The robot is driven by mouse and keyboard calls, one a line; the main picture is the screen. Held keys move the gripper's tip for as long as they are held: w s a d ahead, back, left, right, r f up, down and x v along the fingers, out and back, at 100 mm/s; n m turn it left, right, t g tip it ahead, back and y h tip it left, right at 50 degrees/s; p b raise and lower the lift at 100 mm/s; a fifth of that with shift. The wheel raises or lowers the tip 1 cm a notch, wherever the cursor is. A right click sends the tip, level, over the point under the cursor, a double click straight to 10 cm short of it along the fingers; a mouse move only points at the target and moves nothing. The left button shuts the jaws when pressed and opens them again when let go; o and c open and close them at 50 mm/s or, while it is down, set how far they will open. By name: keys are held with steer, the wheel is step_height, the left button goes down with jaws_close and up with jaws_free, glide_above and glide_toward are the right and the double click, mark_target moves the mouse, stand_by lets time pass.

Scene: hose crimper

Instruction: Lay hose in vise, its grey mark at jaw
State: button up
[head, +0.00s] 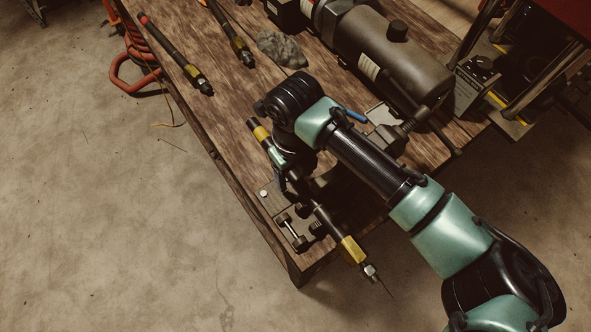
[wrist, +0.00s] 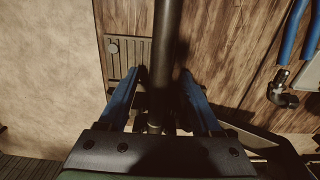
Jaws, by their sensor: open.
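A black hose (head: 323,213) with yellow bands and a metal end fitting lies along the bench's front-left edge, its fitting end reaching past the bench corner. The vise (head: 292,238), a dark block with bolts, is at that corner beside and partly under the hose. My gripper (head: 282,172) is over the hose, partly hidden by my arm. In the wrist view the hose (wrist: 168,45) runs between the blue fingers of my open gripper (wrist: 160,77). A ribbed plate (wrist: 127,62) shows left of it. I cannot make out the grey mark or whether the hose is seated in the jaw.
Two more hoses (head: 178,54) (head: 231,33) and a grey rag (head: 281,48) lie farther back on the wooden bench (head: 222,93). A large dark cylindrical machine (head: 388,48) stands at right. A blue-handled tool (head: 354,114) lies near my arm. Open floor is at left.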

mark_target(295, 176)
step_height(295, 176, up, 13)
steer(key=b, duration=0.2)
stand_by(0.3)
